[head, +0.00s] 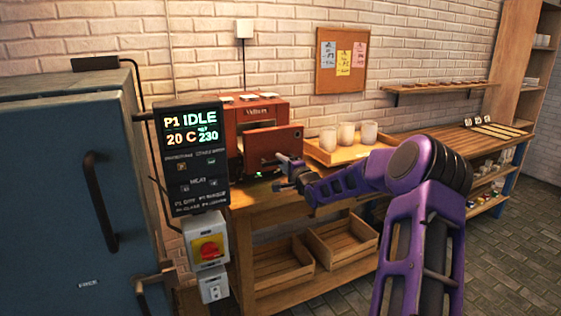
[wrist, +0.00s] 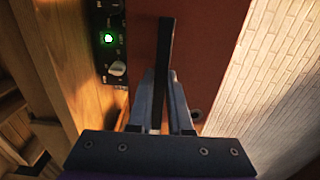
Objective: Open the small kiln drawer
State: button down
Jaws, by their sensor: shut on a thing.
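The small kiln (head: 262,110) is an orange-red box on the wooden bench. Its red drawer front (head: 270,143) appears to stand forward of the body, with a dark gap above it; how deep it is out I cannot tell. My gripper (head: 281,165) is at the right part of this front. In the wrist view the red front (wrist: 207,40) fills the middle, and a dark upright bar handle (wrist: 166,45) runs between my fingers (wrist: 160,85). My gripper is shut on that handle. The grip's lower part is hidden by the fingers.
A blue kiln (head: 60,190) with a control panel (head: 192,155) stands at left. A wooden tray (head: 345,156) with white cups sits right of the small kiln. Crates (head: 340,242) lie on the lower shelf. Tiled floor is clear at right.

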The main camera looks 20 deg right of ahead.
jog(key=c, duration=0.8)
grip_release()
jog(key=shift+w, duration=0.1)
jog(key=shift+c, duration=0.2)
jog(key=s+p, duration=0.1)
jog(key=s, duration=1.6)
jog(key=shift+s+d, duration=0.25)
jog(key=shift+d, duration=0.05)
